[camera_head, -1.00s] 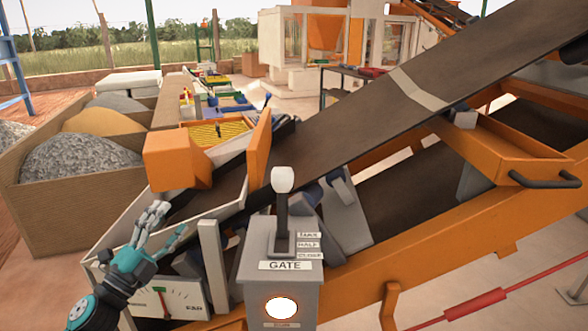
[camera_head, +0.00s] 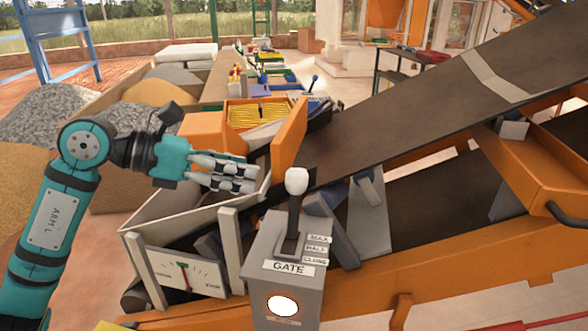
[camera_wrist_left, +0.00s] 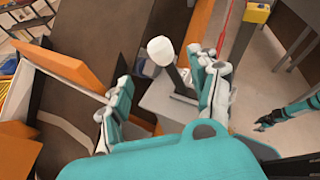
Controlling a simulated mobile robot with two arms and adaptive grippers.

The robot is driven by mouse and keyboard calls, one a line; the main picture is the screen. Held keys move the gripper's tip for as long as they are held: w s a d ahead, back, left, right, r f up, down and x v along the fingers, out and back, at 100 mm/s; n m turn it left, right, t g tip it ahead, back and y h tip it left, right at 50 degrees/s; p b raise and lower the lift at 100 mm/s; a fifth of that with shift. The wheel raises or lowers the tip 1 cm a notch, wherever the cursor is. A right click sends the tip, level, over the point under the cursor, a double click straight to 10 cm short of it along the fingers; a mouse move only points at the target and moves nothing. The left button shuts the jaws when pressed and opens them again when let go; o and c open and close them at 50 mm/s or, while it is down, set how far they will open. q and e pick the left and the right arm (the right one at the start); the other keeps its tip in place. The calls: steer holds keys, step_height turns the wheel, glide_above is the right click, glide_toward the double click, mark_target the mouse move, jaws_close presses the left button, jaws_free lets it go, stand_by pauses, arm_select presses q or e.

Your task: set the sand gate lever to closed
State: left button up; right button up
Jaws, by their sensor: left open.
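The gate lever has a dark shaft and a white knob (camera_head: 297,181). It stands nearly upright on a grey box (camera_head: 268,249) labelled GATE, beside labels MAX, HALF and CLOSE. I cannot tell which label it lines up with. My left gripper (camera_head: 232,174) is open and empty, left of the knob at about its height in the head view, apart from it. In the left wrist view, the knob (camera_wrist_left: 161,50) shows beyond the gap between the spread fingers (camera_wrist_left: 165,100). A teal and dark hand at the right edge of that view looks like my right gripper (camera_wrist_left: 278,117); its fingers are unclear.
A dark conveyor belt (camera_head: 420,125) on an orange frame slopes up to the right behind the lever. A pale hopper wall (camera_head: 200,205) and an orange panel (camera_head: 289,140) stand near my left gripper. A dial panel (camera_head: 185,275) sits left of the box.

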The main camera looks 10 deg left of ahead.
mark_target(287, 176)
arm_select(q)
steer(key=p+x, duration=0.3)
steer(key=x, duration=0.7)
steer(key=shift+d+r, duration=0.1)
steer(key=shift+r, duration=0.05)
steer(key=shift+w+d+f, duration=0.2)
steer(key=shift+d+f, duration=0.1)
steer(key=shift+d, duration=0.1)
jaws_close()
